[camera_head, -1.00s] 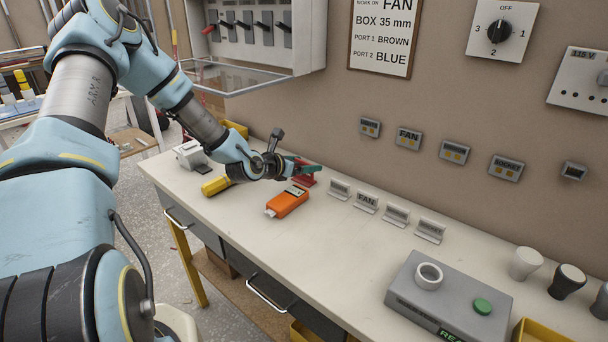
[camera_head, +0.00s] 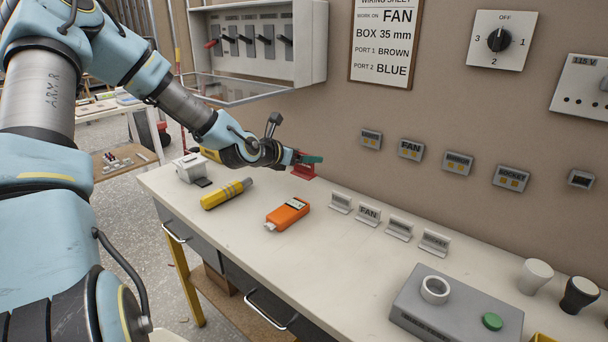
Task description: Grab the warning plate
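The warning plate, a small red piece (camera_head: 303,173), hangs at the tip of my gripper (camera_head: 309,160), above the back of the workbench. My gripper reaches in from the left with its teal fingertips at the plate's upper part. The fingers look closed on the plate, though the contact is small and partly hidden. The plate's face and any lettering are too small to read.
On the workbench (camera_head: 345,260) are a yellow cylindrical tool (camera_head: 226,194), an orange meter (camera_head: 288,213), several small label stands including FAN (camera_head: 368,215), and a grey box (camera_head: 455,310). An open breaker cabinet (camera_head: 258,45) hangs on the wall at the back.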

